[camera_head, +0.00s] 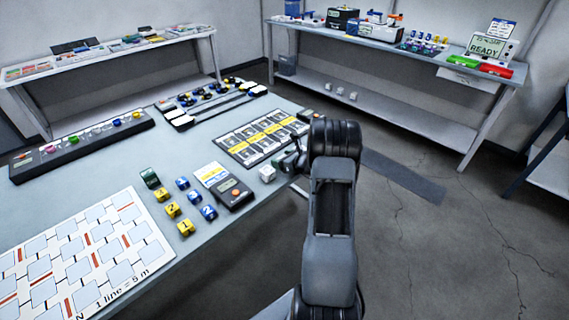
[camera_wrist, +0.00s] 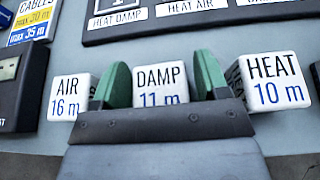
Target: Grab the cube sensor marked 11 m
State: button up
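The white cube marked "DAMP 11 m" (camera_wrist: 160,84) stands in the middle of the wrist view, its lower part hidden by my gripper's body. My gripper (camera_wrist: 162,82) has its two green fingers on either side of this cube, with narrow gaps. It looks open and not clamped. A white cube marked "AIR 16 m" (camera_wrist: 68,97) is left of the left finger.
A board with HEAT DAMP and HEAT AIR labels (camera_wrist: 200,14) lies behind the cubes. A black device (camera_wrist: 20,95) and a CABLES card (camera_wrist: 32,20) are at the left. Yellow and blue numbered cubes (camera_head: 172,210) stand farther left on the table (camera_head: 150,180).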

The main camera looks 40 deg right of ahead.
jog(key=c, duration=0.7)
jog(key=shift+c, duration=0.3)
jog(key=shift+r, duration=0.15)
